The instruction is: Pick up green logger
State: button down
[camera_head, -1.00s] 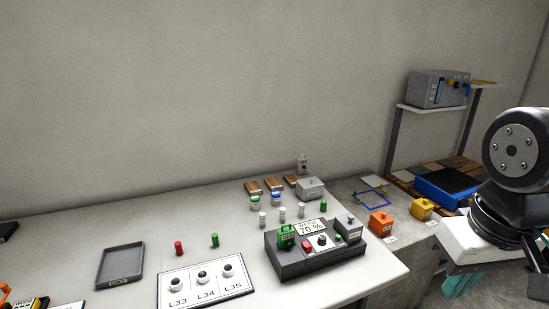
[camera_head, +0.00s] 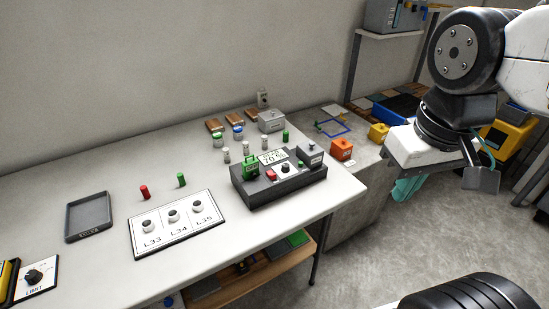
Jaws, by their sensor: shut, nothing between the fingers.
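The green logger (camera_head: 251,166) looks like a small green box with a handle on top. It sits at the left end of a dark grey console (camera_head: 258,195) on the white table (camera_head: 105,268). My gripper (camera_head: 480,182) is at the right of the view, pointing down, well to the right of the logger and clear of the table. It is shut and empty. Its fingertips are small and partly hard to make out.
The console also carries a display, knobs and a grey box (camera_head: 310,154). Beside it stand small bottles and a green cylinder (camera_head: 285,136). A socket board (camera_head: 176,223) and grey tray (camera_head: 88,217) lie left. Orange (camera_head: 342,149) and yellow (camera_head: 378,132) boxes stand right.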

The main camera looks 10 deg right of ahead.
aim_at(250, 166)
jog(key=z, duration=1.75)
jog(key=k, duration=0.85)
jog(key=u, duration=1.25)
jog(key=i, duration=0.5)
jog(key=z, duration=0.05)
